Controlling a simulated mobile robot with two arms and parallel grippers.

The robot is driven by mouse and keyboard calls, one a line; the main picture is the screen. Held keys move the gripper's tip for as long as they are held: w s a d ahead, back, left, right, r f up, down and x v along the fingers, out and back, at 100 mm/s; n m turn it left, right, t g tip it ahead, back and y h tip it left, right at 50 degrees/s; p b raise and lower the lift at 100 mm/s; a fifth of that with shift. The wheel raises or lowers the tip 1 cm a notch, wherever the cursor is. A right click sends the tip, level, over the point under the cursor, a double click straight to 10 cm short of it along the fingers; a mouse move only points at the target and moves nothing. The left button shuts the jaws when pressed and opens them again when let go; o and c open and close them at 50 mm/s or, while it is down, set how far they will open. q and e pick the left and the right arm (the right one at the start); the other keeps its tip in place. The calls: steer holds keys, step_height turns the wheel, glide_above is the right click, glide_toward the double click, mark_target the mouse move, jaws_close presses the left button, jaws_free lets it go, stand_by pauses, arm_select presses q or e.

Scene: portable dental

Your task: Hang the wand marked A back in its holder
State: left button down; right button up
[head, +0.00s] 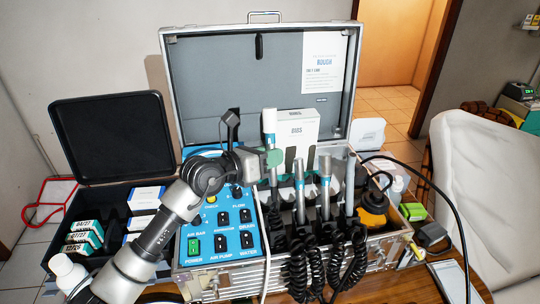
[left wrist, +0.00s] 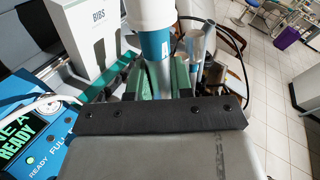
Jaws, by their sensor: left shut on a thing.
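My left gripper (head: 273,158) is shut on a slim metal wand (head: 269,124) with a white top and a blue band. The wand stands upright and higher than the others, over the left end of the wand row in the silver case. In the left wrist view the wand (left wrist: 155,45) sits between the green finger pads. Other wands (head: 299,190), (head: 325,188) and (head: 349,185) stand in black holders to its right, coiled cords below. I cannot read a letter A on any wand, and cannot tell whether the held wand's lower end touches a holder. My right gripper is not in view.
The blue control panel (head: 220,245) lies left of the wands. A white BIBS box (head: 297,130) stands close behind them. The open case lid (head: 240,85) rises at the back.

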mark_target(271, 179)
arm_select(q)
steer(key=shift+s+f+b, duration=0.35)
steer(key=shift+f+b, duration=0.05)
steer(key=shift+f, duration=0.2)
steer(key=shift+s+d+f+b, duration=0.15)
steer(key=shift+f+b, duration=0.45)
steer(key=shift+f, duration=0.35)
steer(key=shift+r, duration=0.1)
steer(key=shift+s, duration=0.2)
steer(key=shift+s+f+p, duration=0.2)
steer(key=shift+f+p, duration=0.05)
steer(key=shift+p, duration=0.05)
steer(key=shift+f, duration=0.2)
steer(key=shift+s+d+f+b, duration=0.1)
steer(key=shift+s+f+b, duration=0.25)
steer(key=shift+f, duration=0.65)
steer(key=shift+s+f+b, duration=0.2)
steer(key=shift+s+f, duration=0.15)
steer(key=shift+f, duration=0.6)
steer(key=shift+f, duration=0.15)
